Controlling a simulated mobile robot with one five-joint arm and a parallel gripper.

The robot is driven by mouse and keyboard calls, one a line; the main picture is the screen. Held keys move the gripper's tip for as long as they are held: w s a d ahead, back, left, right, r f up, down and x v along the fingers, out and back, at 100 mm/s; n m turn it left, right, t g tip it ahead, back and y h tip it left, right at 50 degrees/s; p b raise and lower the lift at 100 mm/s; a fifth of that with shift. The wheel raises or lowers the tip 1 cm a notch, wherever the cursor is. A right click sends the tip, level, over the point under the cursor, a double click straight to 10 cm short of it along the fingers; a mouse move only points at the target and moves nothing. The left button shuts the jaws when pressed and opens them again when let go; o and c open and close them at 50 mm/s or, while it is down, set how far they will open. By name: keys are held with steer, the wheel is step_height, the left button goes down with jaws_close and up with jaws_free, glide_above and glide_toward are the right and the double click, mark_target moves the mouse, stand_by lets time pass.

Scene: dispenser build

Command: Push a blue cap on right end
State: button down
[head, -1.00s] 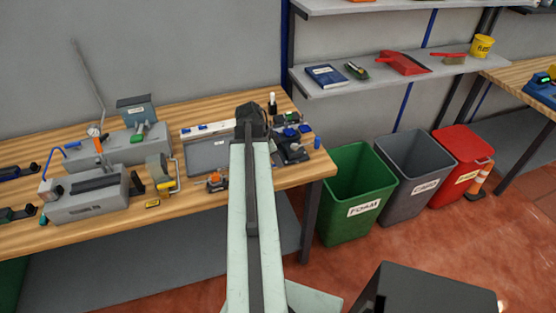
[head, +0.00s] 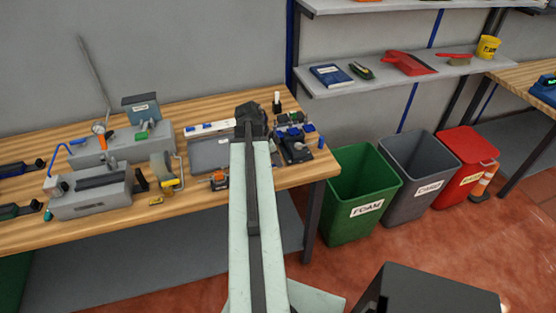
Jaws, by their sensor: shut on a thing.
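My gripper (head: 251,116) is a dark shape at the far end of my pale arm, over the right part of the wooden workbench. The arm and wrist hide its fingertips. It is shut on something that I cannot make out. Just right of it, small blue caps or parts (head: 294,131) sit on a dark fixture (head: 296,152). A separate small blue piece (head: 320,142) stands near the bench's right edge. The dispenser's right end cannot be told apart at this size.
A grey tray (head: 210,155) and a white-and-blue strip (head: 210,127) lie left of my gripper. Grey machines (head: 90,195) fill the bench's left. Green (head: 352,205), grey (head: 428,185) and red (head: 468,160) bins stand on the floor to the right.

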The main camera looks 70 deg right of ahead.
steer(key=shift+w+a, duration=0.1)
steer(key=c, duration=1.1)
jaws_free()
steer(key=shift+o, duration=0.2)
steer(key=shift+r, duration=0.1)
step_height(320, 180, up, 7)
steer(key=p, duration=0.7)
